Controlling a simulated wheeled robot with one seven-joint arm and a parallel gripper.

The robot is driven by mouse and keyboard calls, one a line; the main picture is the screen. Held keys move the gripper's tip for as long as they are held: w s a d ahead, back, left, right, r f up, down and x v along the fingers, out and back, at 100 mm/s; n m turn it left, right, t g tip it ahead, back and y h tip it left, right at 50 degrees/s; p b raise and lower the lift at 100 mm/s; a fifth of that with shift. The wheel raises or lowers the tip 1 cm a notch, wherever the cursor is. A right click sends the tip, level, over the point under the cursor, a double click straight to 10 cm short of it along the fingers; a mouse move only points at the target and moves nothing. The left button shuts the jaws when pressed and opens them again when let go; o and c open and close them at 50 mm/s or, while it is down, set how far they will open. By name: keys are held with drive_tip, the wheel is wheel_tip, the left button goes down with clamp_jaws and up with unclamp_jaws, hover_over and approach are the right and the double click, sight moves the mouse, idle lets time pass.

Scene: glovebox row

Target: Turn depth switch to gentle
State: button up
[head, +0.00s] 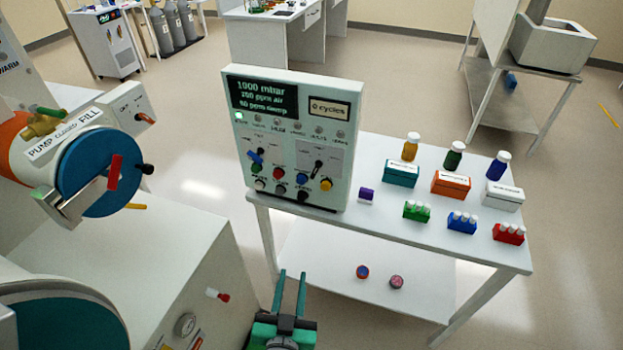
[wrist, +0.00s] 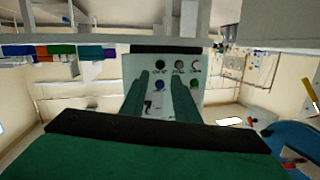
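The grey control panel (head: 290,145) stands upright on the left end of the white table. It carries two rotary switches: one with a blue lever (head: 256,157) at left and one with a black lever (head: 318,168) at right, pointing roughly up. Their labels are too small to read, so I cannot tell which is the depth switch. My gripper (head: 292,273) is open and empty, in front of and below the panel, apart from it. In the wrist view, the panel (wrist: 160,70) appears upside down beyond my two green, spread fingers (wrist: 160,85).
Coloured buttons, including a yellow one (head: 326,184), sit below the switches. Boxes, bottles and vial racks such as the green one (head: 417,211) stand right of the panel. A large white glovebox with a blue port cover (head: 100,170) is close on the left.

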drive_tip(key=w+r+m+h, duration=0.2)
drive_tip(key=w+r, duration=0.5)
drive_tip(key=r, duration=0.1)
drive_tip(key=m+t+h, duration=0.1)
drive_tip(key=m+h, duration=0.2)
approach(314, 173)
drive_tip(key=x, duration=0.8)
clamp_jaws()
